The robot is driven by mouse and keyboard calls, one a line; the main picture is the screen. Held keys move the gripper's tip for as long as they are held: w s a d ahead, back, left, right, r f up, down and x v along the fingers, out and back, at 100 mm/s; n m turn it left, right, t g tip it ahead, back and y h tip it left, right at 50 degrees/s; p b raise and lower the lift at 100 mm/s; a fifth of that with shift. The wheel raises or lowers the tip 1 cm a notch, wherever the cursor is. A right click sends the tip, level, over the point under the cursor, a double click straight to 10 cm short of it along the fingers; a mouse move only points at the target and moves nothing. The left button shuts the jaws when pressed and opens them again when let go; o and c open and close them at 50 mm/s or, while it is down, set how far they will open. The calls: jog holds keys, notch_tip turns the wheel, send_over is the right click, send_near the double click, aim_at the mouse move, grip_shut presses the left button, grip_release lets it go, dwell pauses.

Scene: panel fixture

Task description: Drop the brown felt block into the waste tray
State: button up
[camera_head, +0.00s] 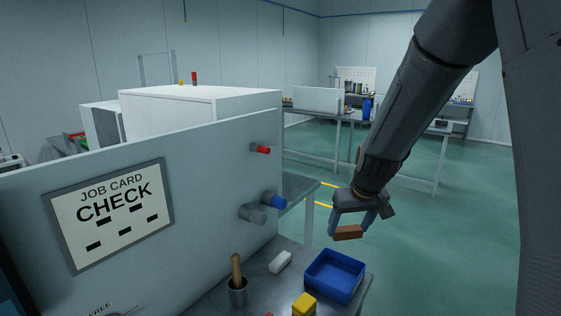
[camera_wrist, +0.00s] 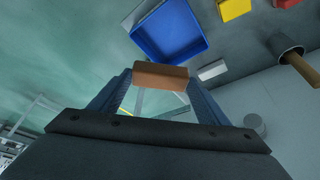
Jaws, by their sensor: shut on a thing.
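The brown felt block (camera_head: 347,233) is held between the fingertips of my gripper (camera_head: 350,226), which is shut on it. The block also shows in the wrist view (camera_wrist: 161,76), gripped across its ends by the two fingers. A blue open tray (camera_head: 334,277), which looks like the waste tray, sits on the metal table. It also shows in the wrist view (camera_wrist: 146,42) and looks empty. In the head view the block appears above the tray, in the air and apart from it. How exactly it lines up over the tray I cannot tell.
A white block (camera_head: 280,262), a yellow block (camera_head: 304,304) and a metal cup with a wooden handle (camera_head: 238,290) stand left of the tray. A red block (camera_wrist: 286,3) is nearby. The upright panel (camera_head: 215,165) carries red, blue and grey knobs. Open floor lies to the right.

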aim_at(347, 237)
jog(key=shift+w+a+r, duration=0.2)
jog(key=shift+w+r, duration=0.3)
jog(key=f+b, duration=0.2)
jog(key=f, duration=0.1)
jog(key=f+b, duration=0.2)
jog(key=f, duration=0.1)
jog(key=shift+d+b, duration=0.2)
jog(key=shift+b, duration=0.2)
jog(key=shift+r, duration=0.1)
jog(key=o, duration=1.1)
jog(key=shift+s+r, duration=0.1)
jog(key=shift+b+v, duration=0.5)
jog(key=shift+v, duration=3.3)
jog(key=s+f+g, duration=0.1)
jog(key=s+f, duration=0.2)
jog(key=s, duration=0.4)
jog(key=s+f+m+g, duration=0.1)
jog(key=s+f, duration=0.3)
jog(key=s, duration=0.3)
jog(key=s+f+g, duration=0.1)
jog(key=s+f, duration=0.2)
jog(key=s, duration=0.4)
jog(key=shift+a+f+m+g+h, duration=0.2)
jog(key=shift+f+m+g+h, duration=0.1)
jog(key=shift+f+g, duration=0.1)
